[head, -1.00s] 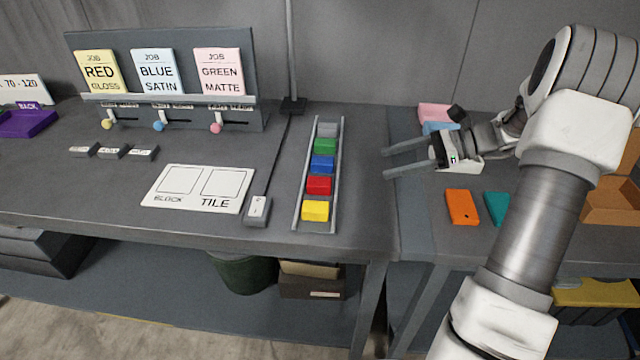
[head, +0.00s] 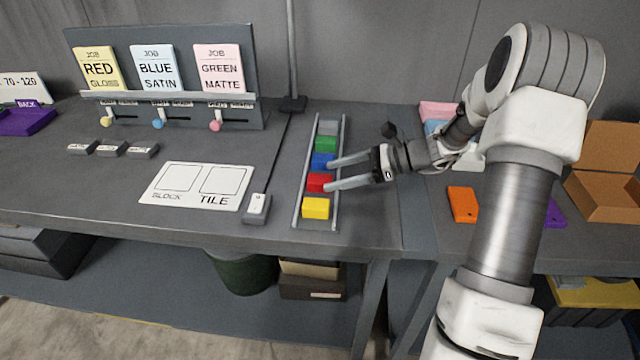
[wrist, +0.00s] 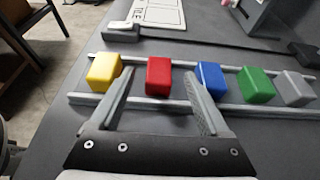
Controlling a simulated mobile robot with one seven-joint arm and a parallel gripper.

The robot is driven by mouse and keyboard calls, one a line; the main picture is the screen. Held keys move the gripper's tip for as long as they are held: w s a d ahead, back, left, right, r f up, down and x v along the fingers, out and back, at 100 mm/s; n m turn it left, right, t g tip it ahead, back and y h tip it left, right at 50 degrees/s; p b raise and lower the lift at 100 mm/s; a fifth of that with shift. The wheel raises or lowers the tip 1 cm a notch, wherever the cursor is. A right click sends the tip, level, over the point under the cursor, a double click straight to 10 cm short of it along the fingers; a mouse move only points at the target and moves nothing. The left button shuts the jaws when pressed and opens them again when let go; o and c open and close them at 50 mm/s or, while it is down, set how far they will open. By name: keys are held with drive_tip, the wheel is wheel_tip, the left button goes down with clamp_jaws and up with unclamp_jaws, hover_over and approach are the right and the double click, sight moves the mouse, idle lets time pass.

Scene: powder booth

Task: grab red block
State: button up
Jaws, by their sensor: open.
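The red block (head: 318,183) sits in the narrow rail rack (head: 299,211), between the yellow block (head: 316,208) and the blue block (head: 323,160). My gripper (head: 329,176) is open and empty, its fingers pointing left over the rack's right rail. In the wrist view the red block (wrist: 158,76) shows just beyond and between the fingertips (wrist: 158,82). The left finger is near the gap beside the yellow block, and the right finger is near the blue block (wrist: 210,80). I cannot tell whether the fingers touch any block.
A green block (head: 326,144) and a grey block (head: 329,127) sit farther along the rack. A white BLOCK/TILE card (head: 198,188) and a small switch box (head: 257,208) lie to the left. An orange tile (head: 463,204) and an open cardboard box (head: 607,190) are at right.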

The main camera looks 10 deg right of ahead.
sight(326, 179)
drive_tip(key=x, duration=0.4)
drive_tip(key=shift+f, duration=0.2)
drive_tip(key=shift+d, duration=0.1)
clamp_jaws()
